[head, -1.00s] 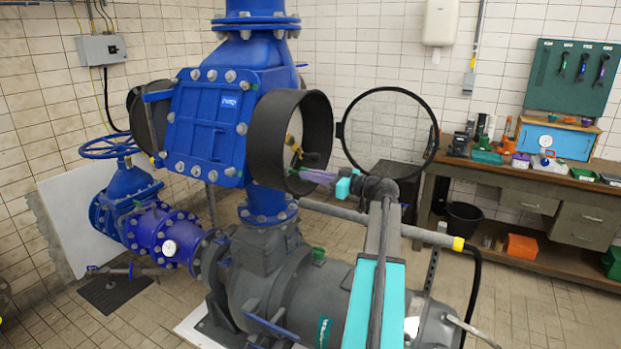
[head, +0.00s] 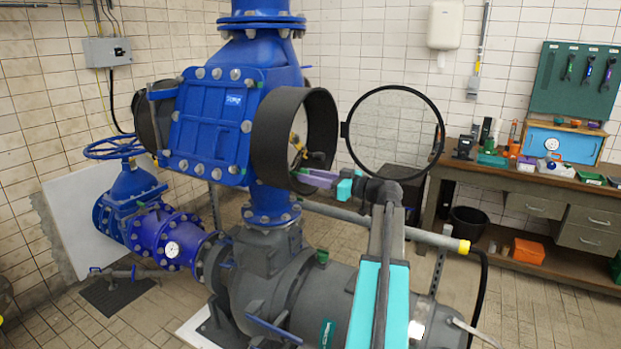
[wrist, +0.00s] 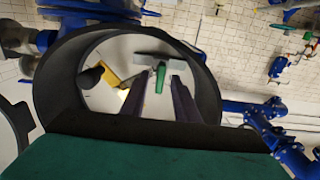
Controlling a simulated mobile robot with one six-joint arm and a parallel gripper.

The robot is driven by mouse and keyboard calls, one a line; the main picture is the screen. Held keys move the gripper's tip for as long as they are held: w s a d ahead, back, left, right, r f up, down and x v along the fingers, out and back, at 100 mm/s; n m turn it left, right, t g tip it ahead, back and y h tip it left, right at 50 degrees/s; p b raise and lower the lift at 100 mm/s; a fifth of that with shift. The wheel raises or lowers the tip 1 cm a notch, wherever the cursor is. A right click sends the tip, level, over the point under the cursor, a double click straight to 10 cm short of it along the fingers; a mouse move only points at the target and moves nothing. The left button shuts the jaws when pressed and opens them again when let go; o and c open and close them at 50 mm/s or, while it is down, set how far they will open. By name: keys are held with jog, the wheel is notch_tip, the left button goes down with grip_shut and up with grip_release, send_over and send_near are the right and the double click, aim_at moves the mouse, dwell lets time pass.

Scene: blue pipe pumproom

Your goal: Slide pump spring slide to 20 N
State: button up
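A round black housing (head: 265,140) with an open front stands on the side of the blue pump; its round glass cover (head: 392,130) is swung open to the right. Inside, the wrist view shows a grey bar with a green tab (wrist: 160,78), a yellow part (wrist: 110,76) and a black knob (wrist: 91,77). The green tab appears to be the spring slide's handle; I cannot read any scale. My gripper (head: 312,178) has its purple fingers reaching into the housing's mouth. In the wrist view the fingers are apart, one on each side of the green tab, with no clear contact.
The housing's rim (wrist: 55,100) surrounds my fingers closely.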

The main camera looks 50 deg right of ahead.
jog(key=shift+s, duration=0.1)
jog(key=b+v, duration=0.4)
jog(key=v, duration=0.9)
jog(key=shift+s+b, duration=0.35)
jog(key=shift+b, duration=0.05)
jog(key=shift+d, duration=0.1)
